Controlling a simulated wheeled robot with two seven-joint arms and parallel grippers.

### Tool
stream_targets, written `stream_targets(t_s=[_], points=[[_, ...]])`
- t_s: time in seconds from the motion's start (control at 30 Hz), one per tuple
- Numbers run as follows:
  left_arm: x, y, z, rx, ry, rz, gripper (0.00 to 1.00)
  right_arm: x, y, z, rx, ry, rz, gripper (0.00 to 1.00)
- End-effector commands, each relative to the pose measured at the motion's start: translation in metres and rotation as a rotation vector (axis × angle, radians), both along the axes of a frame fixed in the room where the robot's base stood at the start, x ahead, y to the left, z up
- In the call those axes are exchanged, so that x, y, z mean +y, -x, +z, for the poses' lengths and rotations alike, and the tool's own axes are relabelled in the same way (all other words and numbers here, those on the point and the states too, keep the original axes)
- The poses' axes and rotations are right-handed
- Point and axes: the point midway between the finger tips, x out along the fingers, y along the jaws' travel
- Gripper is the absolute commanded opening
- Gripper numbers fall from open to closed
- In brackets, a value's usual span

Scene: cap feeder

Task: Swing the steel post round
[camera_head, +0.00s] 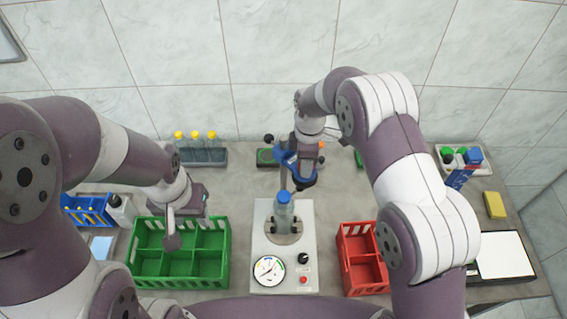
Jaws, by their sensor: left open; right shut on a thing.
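A white machine base (259,228) stands at the middle front of the table, with a round gauge, a black knob and a red button. A clear bottle with a blue cap (284,198) stands upright on its round plate. Behind the bottle rises the thin grey steel post (283,178), mostly hidden by blue parts and my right gripper. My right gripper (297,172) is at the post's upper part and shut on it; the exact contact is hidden. My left gripper (183,222) is open above the green crate (180,284), apart from the post.
A red crate (347,262) stands right of the machine. A rack of yellow-capped tubes (203,155) is at the back left. A blue rack (90,208) stands far left. A yellow sponge (495,205) and a white-topped scale (502,255) lie at the right.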

Motion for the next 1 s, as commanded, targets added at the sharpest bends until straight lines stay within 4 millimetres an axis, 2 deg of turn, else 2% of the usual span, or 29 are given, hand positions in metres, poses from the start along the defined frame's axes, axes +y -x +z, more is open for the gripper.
stream_targets(t_s=[0.13, 0.47, 0.8, 1.0], points=[[0.000, 0.000, -0.001, 0.000, 0.000, 0.000, 0.44, -0.005, -0.005, 0.000, -0.002, -0.001, 0.075, 0.18], [0.000, 0.000, -0.001, 0.000, 0.000, 0.000, 0.44, -0.006, -0.007, 0.000, -0.003, -0.001, 0.105, 0.18], [0.000, 0.000, -0.004, 0.000, 0.000, 0.000, 0.44, -0.018, -0.025, 0.001, -0.004, -0.001, 0.345, 0.18], [0.000, 0.000, -0.004, 0.000, 0.000, 0.000, 0.44, -0.019, -0.025, 0.001, -0.003, -0.001, 0.354, 0.18]])
